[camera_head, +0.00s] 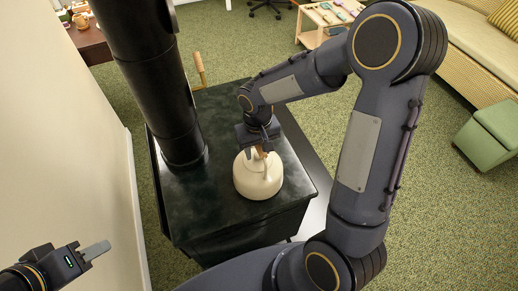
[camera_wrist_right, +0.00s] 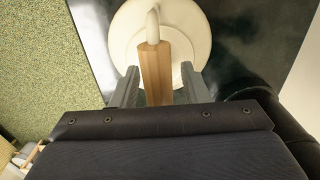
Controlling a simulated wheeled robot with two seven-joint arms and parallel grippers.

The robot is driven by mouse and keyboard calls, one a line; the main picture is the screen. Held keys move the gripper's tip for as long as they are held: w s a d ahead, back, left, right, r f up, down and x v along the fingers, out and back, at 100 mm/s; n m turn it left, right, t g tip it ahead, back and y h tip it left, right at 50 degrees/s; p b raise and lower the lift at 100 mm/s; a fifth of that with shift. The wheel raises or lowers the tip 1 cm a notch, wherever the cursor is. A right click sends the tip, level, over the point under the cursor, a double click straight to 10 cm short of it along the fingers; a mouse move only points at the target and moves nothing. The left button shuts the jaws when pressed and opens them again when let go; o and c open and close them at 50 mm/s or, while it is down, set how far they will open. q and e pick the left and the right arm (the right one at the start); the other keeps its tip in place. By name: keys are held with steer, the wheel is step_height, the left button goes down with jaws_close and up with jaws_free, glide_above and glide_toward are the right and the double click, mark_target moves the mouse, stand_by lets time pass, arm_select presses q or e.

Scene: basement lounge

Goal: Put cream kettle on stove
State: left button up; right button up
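The cream kettle (camera_head: 258,178) appears to sit upright on the dark stove (camera_head: 222,211), near the right side of its top. My right gripper (camera_head: 262,150) is above the kettle at its handle. In the right wrist view, the kettle (camera_wrist_right: 122,32) shows at the top with its wooden handle (camera_wrist_right: 154,75) pointing towards me. The fingers of my right gripper (camera_wrist_right: 158,85) stand on both sides of the handle, with gaps visible, so it is open around it. My left gripper (camera_head: 97,250) is at the lower left, away from the stove and empty; its finger gap cannot be made out.
A thick black stovepipe (camera_head: 150,80) rises from the stove's left part. A pale wall (camera_head: 75,150) stands at the left. A wooden-handled item (camera_head: 200,68) shows behind the stove. A green ottoman (camera_head: 490,135) and a sofa (camera_head: 470,45) are at the right, with open carpet between.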

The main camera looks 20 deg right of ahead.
steer(key=shift+r+p, duration=0.35)
steer(key=shift+p, duration=0.05)
step_height(320, 180, up, 10)
steer(key=shift+r, duration=0.25)
steer(key=shift+s+d+r, duration=0.1)
steer(key=shift+s+r, duration=0.05)
steer(key=shift+r, duration=0.5)
steer(key=s+r+m+t+y, duration=0.1)
steer(key=s+t, duration=0.4)
steer(key=s, duration=1.2)
steer(key=r+y, duration=0.1)
steer(key=y, duration=0.1)
steer(key=shift+d+r+t+y, duration=0.2)
steer(key=shift+d+t+y, duration=0.1)
steer(key=shift+t+y, duration=0.1)
steer(key=shift+w, duration=0.1)
